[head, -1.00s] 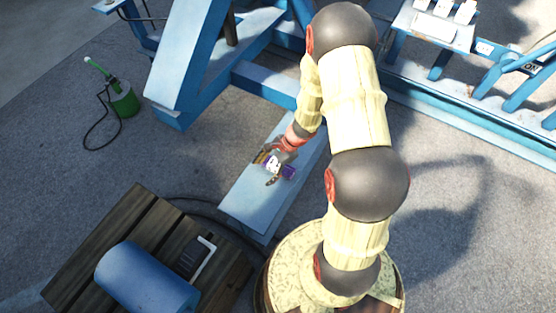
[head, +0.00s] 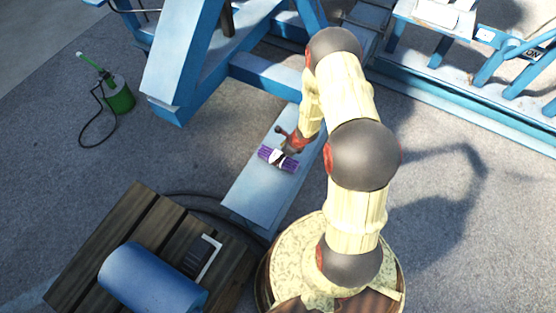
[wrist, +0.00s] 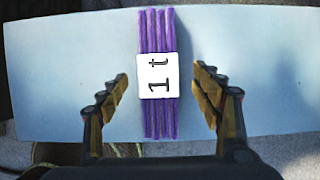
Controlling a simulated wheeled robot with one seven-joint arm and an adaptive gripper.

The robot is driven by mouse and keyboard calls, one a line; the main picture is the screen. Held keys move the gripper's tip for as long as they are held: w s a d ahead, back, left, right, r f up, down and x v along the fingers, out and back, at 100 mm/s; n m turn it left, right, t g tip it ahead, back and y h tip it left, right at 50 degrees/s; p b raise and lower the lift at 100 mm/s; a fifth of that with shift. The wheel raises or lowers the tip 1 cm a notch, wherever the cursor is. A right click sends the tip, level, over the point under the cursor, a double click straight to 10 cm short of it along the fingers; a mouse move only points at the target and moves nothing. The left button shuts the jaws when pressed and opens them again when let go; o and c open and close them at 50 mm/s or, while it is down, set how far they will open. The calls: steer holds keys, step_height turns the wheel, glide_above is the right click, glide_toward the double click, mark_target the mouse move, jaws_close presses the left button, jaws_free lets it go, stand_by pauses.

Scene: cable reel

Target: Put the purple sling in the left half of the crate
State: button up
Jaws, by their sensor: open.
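The purple sling (head: 290,164) is a flat bundle of strands with a white "1t" label. It lies on the pale blue beam (head: 250,200) in the head view, and it runs upright through the middle of the wrist view (wrist: 155,120). My gripper (wrist: 164,82) is open, with one finger on each side of the sling and a gap to it on both sides. In the head view my gripper (head: 285,149) is at the sling and hides part of it. I cannot pick out the crate for certain.
A wooden slatted platform (head: 85,270) at lower left carries a blue cylinder (head: 150,280) and a dark item with a white edge (head: 206,258). A green sprayer (head: 119,97) stands on the ground. Blue steel framework rises behind the beam.

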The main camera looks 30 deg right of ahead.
mark_target(278, 156)
steer(key=b+x, duration=0.1)
steer(key=x, duration=0.2)
steer(key=shift+a+f, duration=0.15)
steer(key=shift+f, duration=0.25)
steer(key=c, duration=0.3)
steer(key=shift+r, duration=0.1)
steer(key=c, duration=1.3)
steer(key=shift+c, duration=0.2)
